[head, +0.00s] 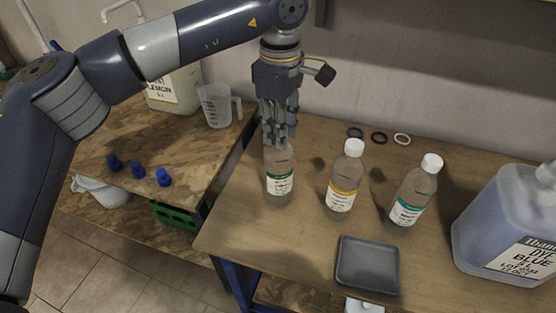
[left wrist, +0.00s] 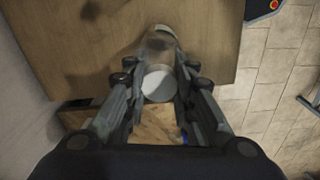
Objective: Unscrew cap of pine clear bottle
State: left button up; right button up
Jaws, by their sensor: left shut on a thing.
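A clear bottle with a green and white label (head: 279,182) stands upright at the left of the table; its label text is too small to read. My left gripper (head: 279,138) points straight down over it, its fingers around the bottle's top and hiding it in the head view. In the left wrist view, a round white cap (left wrist: 158,82) sits between the fingers of the left gripper (left wrist: 158,92), which is shut on it. A yellow-label bottle (head: 342,183) and a teal-label bottle (head: 412,196), both white-capped, stand to the right. My right gripper is not in view.
A grey tray (head: 368,264) lies at the table's front. A large blue-dye jug (head: 505,228) stands at the right. Three rings (head: 379,138) lie at the back. On the left bench are blue caps (head: 138,169), a measuring jug (head: 216,106) and a lemon drum (head: 176,91).

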pick_arm(q)
jog(key=shift+f+n, duration=0.15)
jog(key=shift+n, duration=0.35)
jog(key=shift+w, duration=0.1)
jog(key=shift+r, duration=0.25)
jog(key=shift+r+p, duration=1.05)
jog(key=shift+r, duration=0.25)
jog(key=shift+r, duration=0.25)
jog(key=shift+r+p, duration=1.45)
jog(key=shift+r, duration=0.4)
jog(key=shift+r, duration=0.15)
jog(key=shift+r+p, duration=1.1)
jog(key=shift+r, duration=0.25)
jog(key=shift+r, duration=0.15)
